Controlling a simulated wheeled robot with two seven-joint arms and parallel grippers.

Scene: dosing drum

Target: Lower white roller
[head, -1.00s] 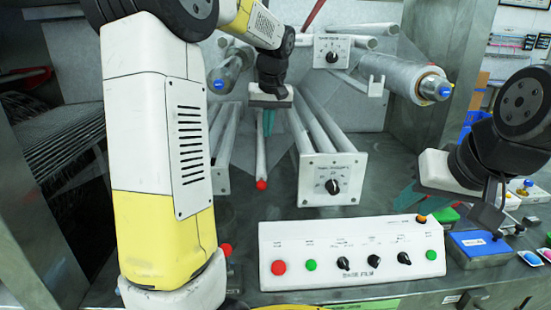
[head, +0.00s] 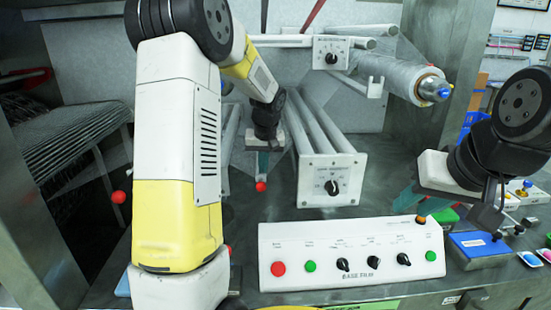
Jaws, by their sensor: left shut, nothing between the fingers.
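The white roller with a red end knob (head: 261,187) lies behind the control panel, left of the white square end plate. Most of its length is hidden behind my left gripper and arm. My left gripper (head: 263,168) points down with its teal fingers shut and empty, just above and behind the red knob. Whether the fingers touch the roller I cannot tell. My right gripper (head: 408,202) hangs at the right, its teal fingers apart and empty, over the area behind the panel's right end.
The control panel (head: 350,250) with buttons and knobs stands in front. The white end plate (head: 333,181) with a dial is close right of the roller. A film roll (head: 400,78) sits upper right. Another red knob (head: 119,197) shows at left. A blue box (head: 482,248) stands at right.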

